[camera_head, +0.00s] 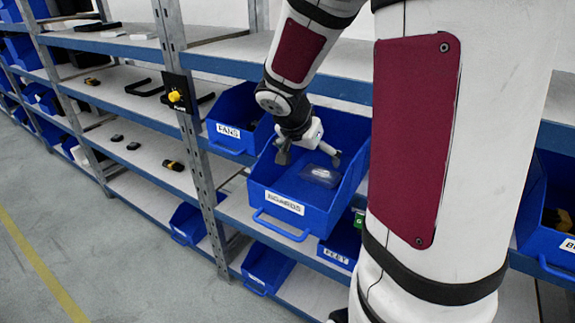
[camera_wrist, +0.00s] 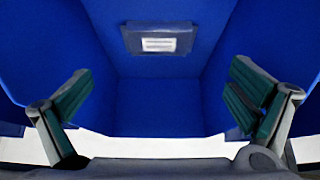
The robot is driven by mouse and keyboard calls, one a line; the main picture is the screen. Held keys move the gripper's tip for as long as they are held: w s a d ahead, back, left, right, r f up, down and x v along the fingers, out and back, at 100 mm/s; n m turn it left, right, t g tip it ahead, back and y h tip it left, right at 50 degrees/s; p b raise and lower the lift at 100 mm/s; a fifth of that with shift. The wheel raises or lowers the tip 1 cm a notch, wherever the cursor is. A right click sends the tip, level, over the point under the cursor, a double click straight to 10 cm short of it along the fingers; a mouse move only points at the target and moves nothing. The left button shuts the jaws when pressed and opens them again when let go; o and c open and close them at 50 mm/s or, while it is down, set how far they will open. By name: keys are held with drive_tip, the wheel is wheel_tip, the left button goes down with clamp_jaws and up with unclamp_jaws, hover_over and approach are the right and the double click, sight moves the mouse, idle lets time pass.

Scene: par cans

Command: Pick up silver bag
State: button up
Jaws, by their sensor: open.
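The silver bag (camera_head: 320,176) lies flat inside an open blue bin (camera_head: 284,205) on the shelf. It looks shiny and pale in the head view. In the wrist view the bag (camera_wrist: 158,40) is a small grey rectangle with a white label, near the top middle against the blue bin surface. My gripper (camera_head: 310,157) is over the bin, with its fingers spread wide. In the wrist view my gripper (camera_wrist: 160,95) has its green-padded fingers far apart at left and right, with nothing between them. The bag is apart from both fingers.
A blue bin labelled FANS (camera_head: 231,125) stands left of the bag's bin. The shelf above (camera_head: 240,60) runs close to my arm. More blue bins (camera_head: 267,268) sit below.

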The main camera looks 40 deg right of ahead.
sight(321, 173)
drive_tip(key=x, duration=1)
drive_tip(key=shift+d+f, duration=0.25)
drive_tip(key=shift+d, duration=0.05)
drive_tip(key=c, duration=1.1)
